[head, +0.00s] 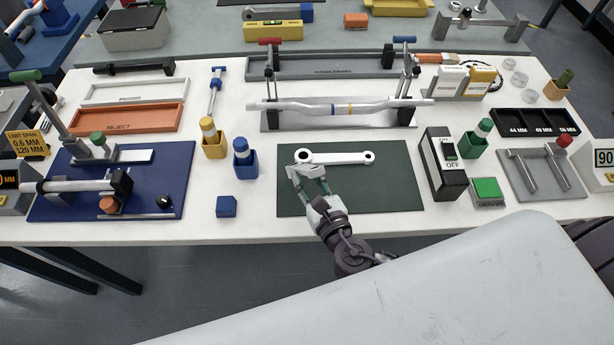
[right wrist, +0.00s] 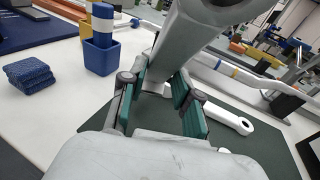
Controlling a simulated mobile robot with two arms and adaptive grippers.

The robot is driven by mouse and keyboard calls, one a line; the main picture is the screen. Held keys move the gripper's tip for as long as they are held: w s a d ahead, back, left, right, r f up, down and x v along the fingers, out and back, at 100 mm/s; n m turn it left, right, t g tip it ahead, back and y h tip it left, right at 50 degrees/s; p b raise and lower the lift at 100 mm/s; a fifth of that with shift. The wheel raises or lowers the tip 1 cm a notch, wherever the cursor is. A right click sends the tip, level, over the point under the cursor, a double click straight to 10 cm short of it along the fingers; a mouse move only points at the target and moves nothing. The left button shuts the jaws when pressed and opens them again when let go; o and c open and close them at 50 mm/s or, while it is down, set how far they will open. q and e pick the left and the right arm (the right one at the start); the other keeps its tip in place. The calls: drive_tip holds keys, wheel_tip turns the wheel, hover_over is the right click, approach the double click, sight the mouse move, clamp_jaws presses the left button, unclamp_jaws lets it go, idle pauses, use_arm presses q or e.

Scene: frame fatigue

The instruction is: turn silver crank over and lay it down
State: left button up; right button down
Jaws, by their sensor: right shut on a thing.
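The silver crank (head: 340,157) lies across the far part of the dark green mat (head: 385,195) in the head view, a round eye at each end. My right gripper (head: 308,169) reaches in from the near side and is shut on the crank near its left end. I cannot tell whether the crank is slightly raised. My left gripper is in neither view.
A long silver bar (head: 300,107) sits in a fixture behind. The near mat is mostly clear.

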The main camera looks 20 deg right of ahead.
drive_tip(key=shift+f+b, duration=0.55)
drive_tip(key=c, duration=0.7)
unclamp_jaws()
drive_tip(key=shift+c, duration=0.2)
drive_tip(key=s+d+r, duration=0.1)
drive_tip(key=s, duration=1.1)
